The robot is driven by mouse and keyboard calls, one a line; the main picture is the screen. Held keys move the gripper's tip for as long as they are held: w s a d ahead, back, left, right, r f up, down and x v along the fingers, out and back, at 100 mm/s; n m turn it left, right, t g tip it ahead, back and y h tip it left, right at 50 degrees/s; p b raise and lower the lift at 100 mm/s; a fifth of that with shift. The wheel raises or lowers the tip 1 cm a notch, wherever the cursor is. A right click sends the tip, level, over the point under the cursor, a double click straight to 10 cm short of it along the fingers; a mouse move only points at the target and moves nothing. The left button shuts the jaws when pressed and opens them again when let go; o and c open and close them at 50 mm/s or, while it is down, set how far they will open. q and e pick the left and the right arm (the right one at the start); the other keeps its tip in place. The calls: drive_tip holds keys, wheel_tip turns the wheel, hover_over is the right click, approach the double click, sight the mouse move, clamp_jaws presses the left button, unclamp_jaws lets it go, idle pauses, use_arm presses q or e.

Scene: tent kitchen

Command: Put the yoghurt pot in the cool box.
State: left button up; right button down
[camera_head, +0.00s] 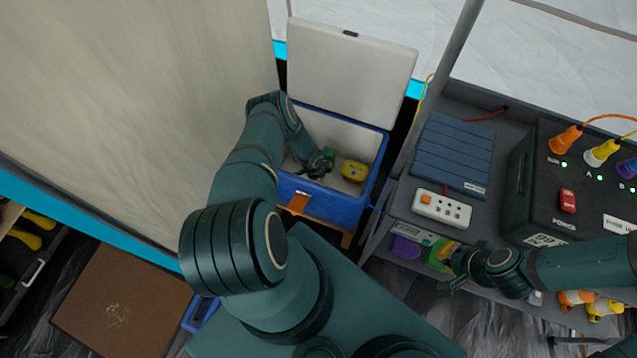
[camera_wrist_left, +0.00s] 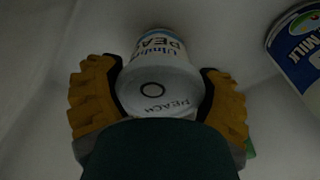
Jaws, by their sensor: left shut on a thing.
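The yoghurt pot (camera_wrist_left: 158,84) is white with a peach label and shows in the left wrist view between the yellow finger pads. My left gripper (camera_wrist_left: 158,98) is shut on it. In the head view my left arm reaches down into the open blue cool box (camera_head: 325,203), and my left gripper (camera_head: 320,166) is inside its walls. The pot is hidden there by the gripper. I cannot tell whether the pot touches the box floor. My right gripper (camera_head: 447,270) is at the right by the lower shelf, its fingers apart, with nothing visible between them.
The white lid (camera_head: 350,68) stands open behind the box. A milk container (camera_wrist_left: 300,47) shows beside the pot. A rack with a power strip (camera_head: 442,209) stands right; a fabric wall is left.

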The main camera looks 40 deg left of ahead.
use_arm(q)
drive_tip(key=shift+f, duration=0.95)
drive_tip(key=shift+r, duration=0.1)
drive_tip(key=o, duration=1.2)
drive_tip(key=r+p, duration=0.1)
drive_tip(key=r, duration=0.1)
drive_tip(key=r+p, duration=0.1)
drive_tip(key=r, duration=0.2)
drive_tip(key=s+r+p, duration=0.1)
drive_tip(key=r, duration=0.1)
drive_tip(key=shift+a+r, duration=0.25)
drive_tip(key=shift+a, duration=0.1)
